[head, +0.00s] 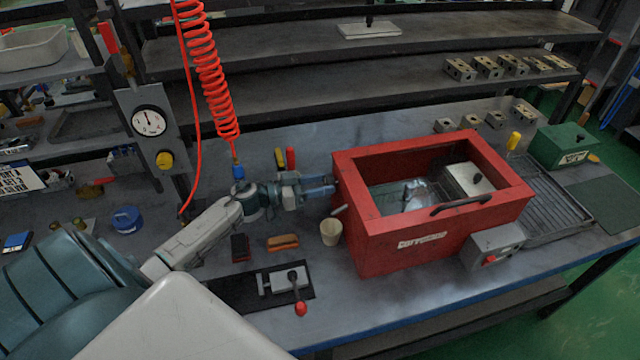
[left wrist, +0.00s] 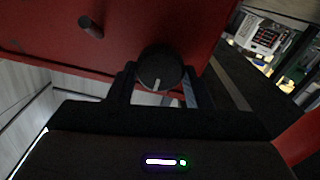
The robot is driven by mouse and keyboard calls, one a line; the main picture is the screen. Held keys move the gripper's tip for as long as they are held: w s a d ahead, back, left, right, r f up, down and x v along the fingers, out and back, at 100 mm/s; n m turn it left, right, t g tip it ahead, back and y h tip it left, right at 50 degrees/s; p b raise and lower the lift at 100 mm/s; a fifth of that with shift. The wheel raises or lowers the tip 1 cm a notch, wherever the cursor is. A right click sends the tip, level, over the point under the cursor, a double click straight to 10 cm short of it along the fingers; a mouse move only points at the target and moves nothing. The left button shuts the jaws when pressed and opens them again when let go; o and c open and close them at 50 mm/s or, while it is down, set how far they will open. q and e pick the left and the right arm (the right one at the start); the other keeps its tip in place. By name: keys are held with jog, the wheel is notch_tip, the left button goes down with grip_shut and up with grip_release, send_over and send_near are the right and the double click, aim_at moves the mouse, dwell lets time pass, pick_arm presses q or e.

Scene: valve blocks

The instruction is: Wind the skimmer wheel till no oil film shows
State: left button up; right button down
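The red skimmer tank (head: 400,250) stands on the bench, open at the top. Greyish liquid (head: 385,198) shows inside, with a pale round part (head: 417,195) in it; I cannot tell how much oil film lies there. In the left wrist view a round dark knob (left wrist: 160,68) with a white mark sits on the tank's red side, likely the skimmer wheel's control. My left gripper (head: 328,187) is at the tank's left side, its fingers either side of this knob (left wrist: 160,88). I cannot tell whether they press on it. My right gripper is out of view.
A cream cup (head: 331,232) stands below a short spout (head: 339,210), close to the gripper. A red coiled hose (head: 210,70) hangs behind my left arm. A red-knobbed lever (head: 300,308) stands in front. A grooved tray (head: 545,205) lies right of the tank.

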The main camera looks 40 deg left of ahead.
pick_arm(q)
jog(key=shift+m, duration=0.4)
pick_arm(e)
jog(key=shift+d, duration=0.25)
